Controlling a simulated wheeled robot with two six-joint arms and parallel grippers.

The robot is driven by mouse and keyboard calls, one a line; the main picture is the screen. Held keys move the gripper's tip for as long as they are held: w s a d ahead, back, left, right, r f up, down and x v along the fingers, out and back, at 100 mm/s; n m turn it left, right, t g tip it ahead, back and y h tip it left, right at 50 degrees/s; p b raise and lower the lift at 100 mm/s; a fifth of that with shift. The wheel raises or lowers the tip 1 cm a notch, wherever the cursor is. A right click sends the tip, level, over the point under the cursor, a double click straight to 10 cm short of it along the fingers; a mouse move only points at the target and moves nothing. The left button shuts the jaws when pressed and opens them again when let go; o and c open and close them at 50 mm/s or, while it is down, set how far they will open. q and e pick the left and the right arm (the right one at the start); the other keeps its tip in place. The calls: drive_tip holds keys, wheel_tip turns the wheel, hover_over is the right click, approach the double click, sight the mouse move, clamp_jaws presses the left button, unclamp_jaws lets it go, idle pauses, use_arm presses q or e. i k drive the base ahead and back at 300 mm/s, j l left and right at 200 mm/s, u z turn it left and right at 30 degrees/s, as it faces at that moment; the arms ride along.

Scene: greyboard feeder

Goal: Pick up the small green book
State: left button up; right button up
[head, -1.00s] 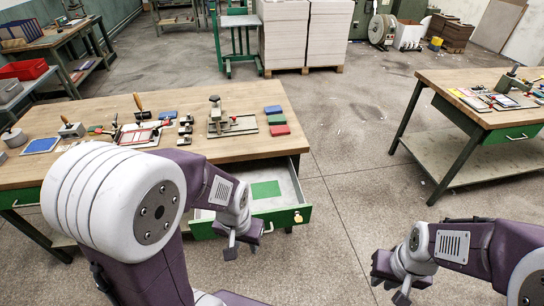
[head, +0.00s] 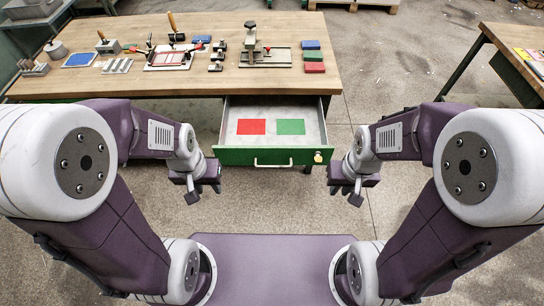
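The small green book (head: 313,55) lies flat at the right end of the wooden workbench (head: 120,84), in a row between a blue book (head: 311,45) behind and a red book (head: 314,67) in front. My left gripper (head: 193,197) hangs over the floor left of the open drawer, well short of the book. My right gripper (head: 355,199) hangs over the floor right of the drawer, also well away from the book. Neither gripper touches anything visible. Their finger gaps are too small to judge.
The open drawer (head: 232,157) juts toward me, with a flat red square (head: 251,127) and a flat green square (head: 291,127) inside. A clamp fixture (head: 276,59) stands left of the books. Several tools lie farther left. Another table (head: 518,62) stands at the right, with clear floor between.

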sight(308, 56)
drive_tip(key=i+j+u, duration=0.3)
drive_tip(key=i, duration=0.2)
drive_tip(key=i+u, duration=0.3)
drive_tip(key=i, duration=0.15)
